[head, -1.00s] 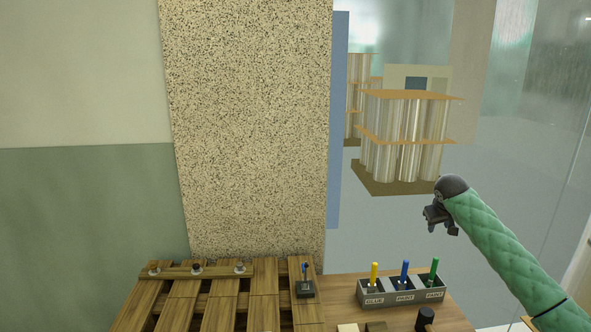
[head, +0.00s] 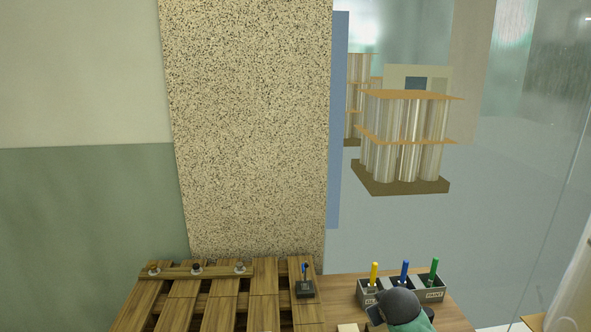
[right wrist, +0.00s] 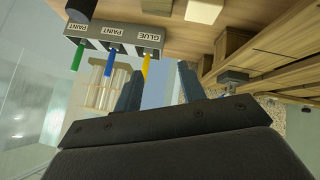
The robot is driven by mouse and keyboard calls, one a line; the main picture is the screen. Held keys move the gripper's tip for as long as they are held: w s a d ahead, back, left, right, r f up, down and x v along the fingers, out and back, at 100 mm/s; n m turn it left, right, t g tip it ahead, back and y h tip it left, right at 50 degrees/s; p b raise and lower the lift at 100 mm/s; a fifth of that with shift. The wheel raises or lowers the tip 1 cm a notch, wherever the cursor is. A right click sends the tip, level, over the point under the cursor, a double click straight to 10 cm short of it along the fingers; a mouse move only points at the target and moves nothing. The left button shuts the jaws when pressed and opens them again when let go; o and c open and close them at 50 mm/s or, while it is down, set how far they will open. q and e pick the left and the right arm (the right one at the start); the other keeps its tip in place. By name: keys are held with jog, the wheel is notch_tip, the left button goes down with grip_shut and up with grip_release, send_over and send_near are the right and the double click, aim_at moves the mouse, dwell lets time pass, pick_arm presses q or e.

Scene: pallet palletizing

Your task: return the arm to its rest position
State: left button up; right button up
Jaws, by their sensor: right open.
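My right arm (head: 402,306) shows low in the head view as a dark rounded joint with a bit of green sleeve, in front of the grey tray. Only a small dark part beside that joint shows there; the fingers are hard to make out. In the right wrist view my right gripper (right wrist: 160,78) has its two dark fingers spread apart with nothing held between them. That view is turned over, with the table at the top. My left arm and gripper are out of view.
A grey tray (head: 432,296) with labelled compartments holds yellow, blue and green sticks on the wooden table (head: 456,313). A slatted pallet (head: 225,301) is at the left, with a small dark stand (head: 305,289) on it. Wrapped stacks (head: 403,140) stand far behind.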

jog(key=s+a+f+g, duration=0.2)
jog(key=s+f, duration=0.7)
jog(key=s, duration=0.4)
jog(key=s+a+f+m+g+y, duration=0.1)
jog(key=s+a+f+g, duration=0.1)
jog(key=s+f, duration=0.7)
jog(key=s+a+f+m+g, duration=0.1)
jog(key=s+a+f+g, duration=0.2)
jog(key=s+f, duration=0.6)
jog(key=s+a, duration=0.1)
jog(key=s, duration=0.9)
jog(key=shift+s+a+f+y, duration=0.15)
jog(key=shift+s+f+y, duration=0.15)
jog(key=shift+y, duration=0.1)
